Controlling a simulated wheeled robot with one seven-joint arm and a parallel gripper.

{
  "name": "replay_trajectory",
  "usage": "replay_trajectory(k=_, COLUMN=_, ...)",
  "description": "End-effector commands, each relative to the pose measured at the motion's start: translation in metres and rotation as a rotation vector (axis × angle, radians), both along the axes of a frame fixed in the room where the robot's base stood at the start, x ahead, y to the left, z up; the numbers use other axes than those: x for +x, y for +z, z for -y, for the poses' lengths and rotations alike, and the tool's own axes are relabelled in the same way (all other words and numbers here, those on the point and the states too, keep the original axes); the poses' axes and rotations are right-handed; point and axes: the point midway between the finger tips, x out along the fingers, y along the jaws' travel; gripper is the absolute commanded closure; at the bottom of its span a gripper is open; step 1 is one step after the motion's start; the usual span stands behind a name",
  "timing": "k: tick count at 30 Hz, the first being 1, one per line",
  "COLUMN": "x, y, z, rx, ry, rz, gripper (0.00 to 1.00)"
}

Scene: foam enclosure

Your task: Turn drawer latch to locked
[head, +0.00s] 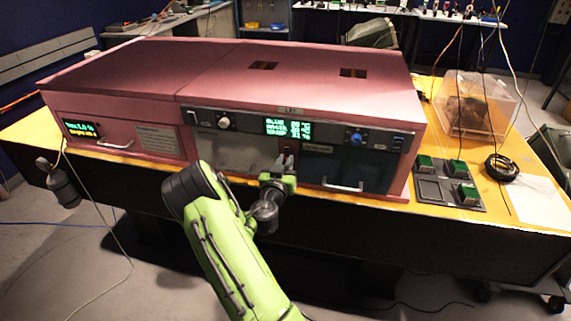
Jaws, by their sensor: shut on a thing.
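The drawer latch (290,147) is a small dark reddish piece on the front of the pink foam enclosure, on the upright between two drawer fronts. My gripper (285,162) is at the latch, shut on it, with its fingers pointing at the panel. The fingers and wrist hide much of the latch, and its exact angle is too small to tell. The right drawer front (345,168) is dark with a light bar handle. The left drawer front (230,150) is partly hidden by my green arm. Both fronts look flush with the enclosure.
Above the drawers runs a control panel with a lit display (288,128), a white knob (223,122) and a blue knob (356,138). A tray with green blocks (432,190), a cable coil (501,167) and a clear box (478,104) are on the yellow table at right.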

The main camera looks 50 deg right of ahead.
Motion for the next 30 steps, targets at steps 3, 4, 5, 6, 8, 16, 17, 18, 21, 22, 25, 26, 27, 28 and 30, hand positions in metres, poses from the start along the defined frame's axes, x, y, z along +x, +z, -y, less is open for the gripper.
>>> replay_trajectory(k=3, x=0.002, y=-0.001, z=-0.001, rx=-0.026, ry=0.001, rz=-0.056, gripper=1.0)
replay_trajectory(k=4, x=0.002, y=-0.001, z=-0.001, rx=-0.036, ry=0.001, rz=-0.075, gripper=1.0)
replay_trajectory(k=5, x=0.003, y=-0.001, z=-0.001, rx=-0.046, ry=0.001, rz=-0.096, gripper=1.0)
replay_trajectory(k=6, x=0.004, y=-0.002, z=-0.002, rx=-0.057, ry=0.001, rz=-0.123, gripper=1.0)
replay_trajectory(k=8, x=0.005, y=-0.002, z=-0.002, rx=-0.078, ry=0.001, rz=-0.17, gripper=1.0)
replay_trajectory(k=16, x=0.011, y=-0.004, z=-0.004, rx=-0.178, ry=0.002, rz=-0.404, gripper=1.0)
replay_trajectory(k=17, x=0.011, y=-0.004, z=-0.005, rx=-0.19, ry=0.002, rz=-0.43, gripper=1.0)
replay_trajectory(k=18, x=0.012, y=-0.005, z=-0.005, rx=-0.204, ry=0.002, rz=-0.466, gripper=1.0)
replay_trajectory(k=21, x=0.013, y=-0.006, z=-0.006, rx=-0.242, ry=0.002, rz=-0.554, gripper=1.0)
replay_trajectory(k=22, x=0.014, y=-0.007, z=-0.006, rx=-0.253, ry=0.002, rz=-0.58, gripper=1.0)
replay_trajectory(k=25, x=0.015, y=-0.008, z=-0.007, rx=-0.291, ry=0.002, rz=-0.667, gripper=1.0)
replay_trajectory(k=26, x=0.016, y=-0.008, z=-0.007, rx=-0.302, ry=0.002, rz=-0.694, gripper=1.0)
replay_trajectory(k=27, x=0.017, y=-0.009, z=-0.007, rx=-0.317, ry=0.002, rz=-0.729, gripper=1.0)
replay_trajectory(k=28, x=0.017, y=-0.01, z=-0.007, rx=-0.329, ry=0.002, rz=-0.756, gripper=1.0)
replay_trajectory(k=30, x=0.018, y=-0.011, z=-0.008, rx=-0.354, ry=0.003, rz=-0.817, gripper=1.0)
